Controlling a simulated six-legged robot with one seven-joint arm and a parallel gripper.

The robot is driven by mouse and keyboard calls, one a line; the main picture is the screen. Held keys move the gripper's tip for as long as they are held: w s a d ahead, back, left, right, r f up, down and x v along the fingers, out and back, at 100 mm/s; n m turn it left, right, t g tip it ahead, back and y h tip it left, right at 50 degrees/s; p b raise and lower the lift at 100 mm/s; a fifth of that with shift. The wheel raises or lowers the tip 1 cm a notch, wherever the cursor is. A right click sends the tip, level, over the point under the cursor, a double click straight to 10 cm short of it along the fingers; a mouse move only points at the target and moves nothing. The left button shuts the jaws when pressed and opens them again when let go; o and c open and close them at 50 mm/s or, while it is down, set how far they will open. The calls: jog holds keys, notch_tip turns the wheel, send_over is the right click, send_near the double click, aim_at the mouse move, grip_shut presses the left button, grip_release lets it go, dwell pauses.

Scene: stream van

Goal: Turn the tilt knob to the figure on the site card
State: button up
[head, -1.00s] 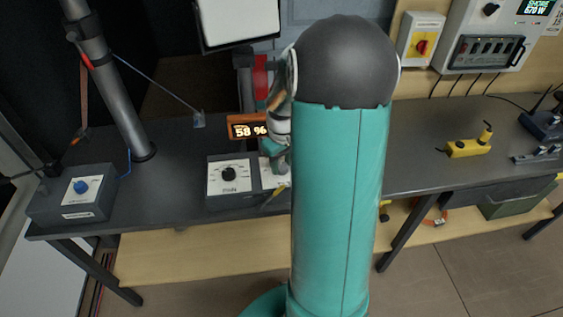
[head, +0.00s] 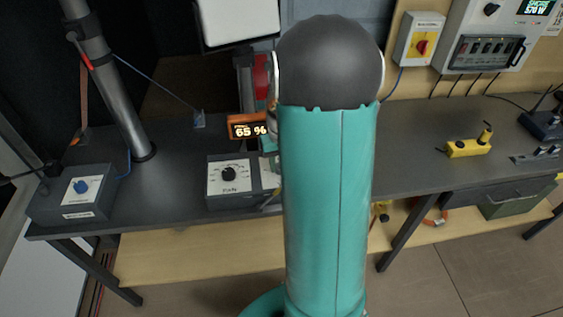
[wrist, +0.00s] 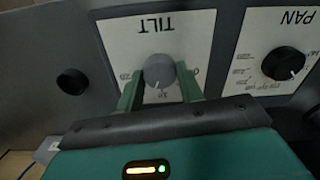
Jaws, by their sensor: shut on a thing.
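The tilt knob (wrist: 158,71) is a grey dial on a white panel marked TILT (wrist: 120,45), seen upside down in the wrist view. My gripper (wrist: 160,90) has its two green fingers on either side of the knob and is shut on it. In the head view my arm hides the gripper and the tilt knob. An orange-framed display (head: 247,126) behind the control box reads 65 %. I cannot make out a site card in these frames.
The black pan knob (head: 229,173) is on the same box, left of my arm; it also shows in the wrist view (wrist: 283,63). A box with a blue knob (head: 80,187) stands at the bench's left end.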

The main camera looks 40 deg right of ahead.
jog(key=shift+m, duration=1.5)
jog(key=o, duration=1)
jog(key=shift+r, duration=0.1)
notch_tip(320, 180, up, 14)
jog(key=shift+f, duration=0.2)
